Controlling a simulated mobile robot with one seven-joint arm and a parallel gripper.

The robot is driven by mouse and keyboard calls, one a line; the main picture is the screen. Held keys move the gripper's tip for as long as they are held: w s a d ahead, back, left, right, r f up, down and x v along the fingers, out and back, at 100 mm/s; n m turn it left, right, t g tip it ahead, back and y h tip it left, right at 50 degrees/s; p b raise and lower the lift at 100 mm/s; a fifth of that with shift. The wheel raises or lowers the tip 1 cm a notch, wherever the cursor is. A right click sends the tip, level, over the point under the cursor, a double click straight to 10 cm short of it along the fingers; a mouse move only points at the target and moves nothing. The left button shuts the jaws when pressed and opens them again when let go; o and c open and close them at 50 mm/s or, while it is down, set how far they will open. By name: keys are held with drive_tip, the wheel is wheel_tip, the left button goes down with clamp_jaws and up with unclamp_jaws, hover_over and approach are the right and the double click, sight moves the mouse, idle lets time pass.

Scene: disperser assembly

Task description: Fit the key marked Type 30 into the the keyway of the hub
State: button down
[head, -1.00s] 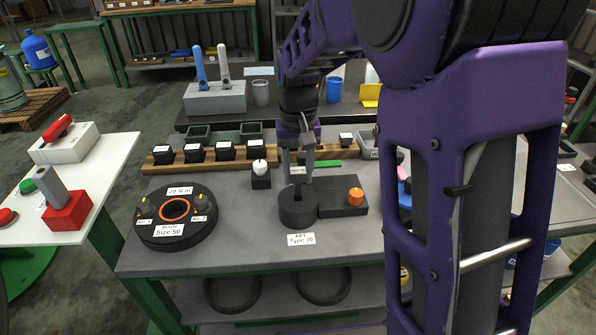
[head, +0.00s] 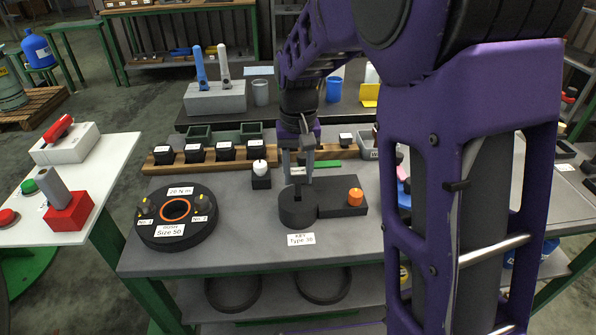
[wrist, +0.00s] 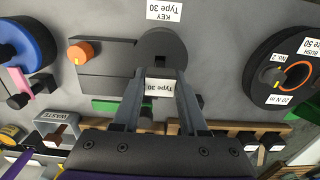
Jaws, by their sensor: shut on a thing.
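My gripper (head: 298,180) is shut on a small key whose white label (wrist: 165,87) reads Type 30 in the wrist view. The label also shows between the fingers in the head view. The hub (head: 297,211) is a dark grey round block with a narrow keyway slot in its top, joined to a rectangular base with an orange knob (head: 355,196). The fingers are just above and behind the slot in the head view. In the wrist view the hub (wrist: 165,45) lies just beyond the fingertips. The key's lower end is hard to make out, so contact is unclear.
A sign (head: 301,239) reading KEY Type 30 lies before the hub. A black ring-shaped bush unit (head: 176,239) stands at left. A white-topped knob (head: 260,167) stands behind the hub. Several dark labelled blocks (head: 226,150) line a wooden rack behind.

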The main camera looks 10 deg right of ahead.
sight(298, 195)
drive_tip(key=shift+f+b, duration=1.3)
drive_tip(key=shift+f, duration=1.15)
drive_tip(key=shift+r, duration=0.15)
idle(0.3)
drive_tip(key=shift+r+p, duration=1.85)
drive_tip(key=shift+r, duration=0.15)
drive_tip(key=shift+p, duration=0.35)
idle(0.7)
drive_tip(key=shift+f+b, duration=1.4)
drive_tip(key=shift+f, duration=0.75)
